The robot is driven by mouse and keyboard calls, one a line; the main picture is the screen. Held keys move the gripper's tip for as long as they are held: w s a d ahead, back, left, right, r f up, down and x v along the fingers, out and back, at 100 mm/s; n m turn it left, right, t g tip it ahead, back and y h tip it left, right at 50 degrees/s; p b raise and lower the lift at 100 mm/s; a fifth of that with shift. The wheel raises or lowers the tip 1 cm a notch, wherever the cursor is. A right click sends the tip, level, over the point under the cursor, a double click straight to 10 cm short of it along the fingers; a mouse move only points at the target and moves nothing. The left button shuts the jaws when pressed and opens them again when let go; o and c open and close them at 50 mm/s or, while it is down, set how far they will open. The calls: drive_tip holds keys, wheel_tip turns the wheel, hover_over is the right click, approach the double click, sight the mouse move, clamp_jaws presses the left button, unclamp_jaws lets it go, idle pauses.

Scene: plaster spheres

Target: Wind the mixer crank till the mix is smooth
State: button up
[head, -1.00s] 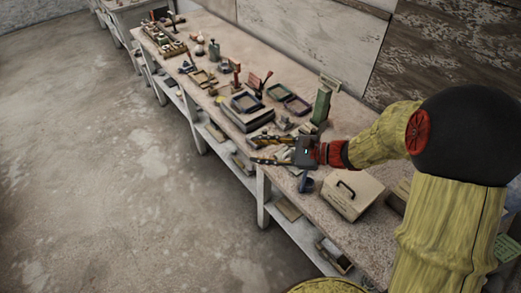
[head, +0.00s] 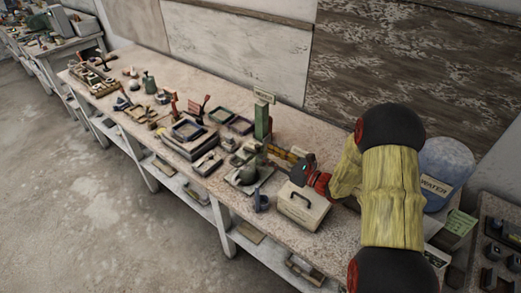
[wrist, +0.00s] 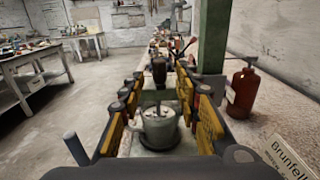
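My gripper (wrist: 161,92) is open in the wrist view, its yellow fingers well apart on either side of a grey-green pot (wrist: 157,130) holding a pale, lumpy mix (wrist: 158,110). The fingers do not visibly close on anything. A dark upright part (wrist: 159,69) stands over the pot; I cannot tell if it belongs to the mixer crank. In the head view my gripper (head: 272,151) is over the bench beside a green post (head: 263,122). The pot (head: 246,175) is just in front of it, partly hidden. A small blue upright piece (head: 261,200) stands near the bench's front edge.
A cream box with a handle (head: 303,206) stands right of the pot, and a blue water container (head: 444,168) farther right. Dark trays (head: 187,131) and small tools crowd the bench to the left. A red bottle (wrist: 242,92) stands right of the post in the wrist view.

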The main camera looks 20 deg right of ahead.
sight(258, 148)
drive_tip(key=shift+x, duration=2.75)
drive_tip(key=c, duration=0.3)
clamp_jaws()
